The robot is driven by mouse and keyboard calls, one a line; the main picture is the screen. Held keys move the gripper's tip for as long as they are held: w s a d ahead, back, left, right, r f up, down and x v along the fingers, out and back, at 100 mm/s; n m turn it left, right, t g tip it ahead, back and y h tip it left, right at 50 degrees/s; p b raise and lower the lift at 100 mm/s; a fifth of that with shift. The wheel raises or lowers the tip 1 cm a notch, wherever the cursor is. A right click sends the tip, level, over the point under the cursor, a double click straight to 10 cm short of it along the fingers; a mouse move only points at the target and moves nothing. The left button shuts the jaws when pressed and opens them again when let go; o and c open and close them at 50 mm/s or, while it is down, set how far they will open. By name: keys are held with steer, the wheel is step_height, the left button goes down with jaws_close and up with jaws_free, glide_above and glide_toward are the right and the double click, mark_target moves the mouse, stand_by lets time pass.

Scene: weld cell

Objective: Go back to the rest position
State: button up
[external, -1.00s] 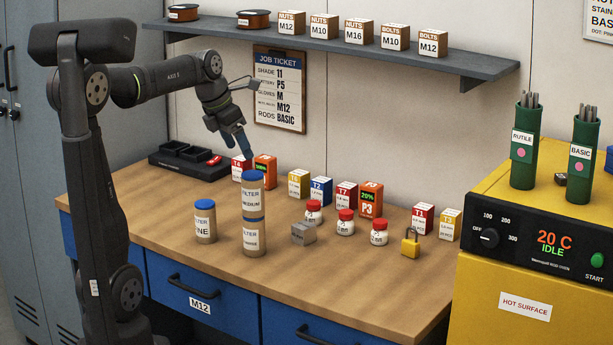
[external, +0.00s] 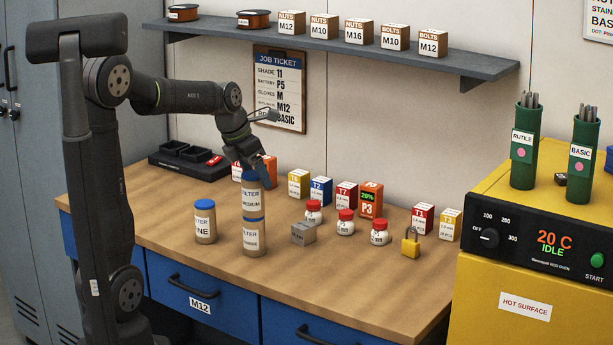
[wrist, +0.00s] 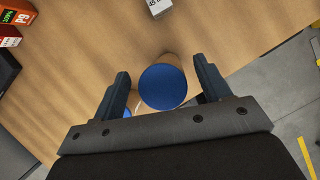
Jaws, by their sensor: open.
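My gripper (external: 262,165) is at the top of the stacked filter canisters (external: 254,205), and the arm reaches over the bench from the left. In the wrist view my gripper (wrist: 161,68) has its two dark fingers apart, with the round blue lid (wrist: 163,87) of a canister between them. I see a gap on each side of the lid, and cannot tell how far down the fingers reach. The stack stands upright, a MEDIUM canister on another one.
A shorter filter canister (external: 205,222) stands left of the stack. A grey block (external: 303,233), red-capped jars (external: 346,222), a padlock (external: 411,243) and small boxes (external: 347,195) stand to the right. A shelf (external: 330,45) hangs above. The bench front (external: 330,290) is clear.

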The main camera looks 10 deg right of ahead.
steer(key=shift+r, duration=0.4)
steer(key=shift+f, duration=0.1)
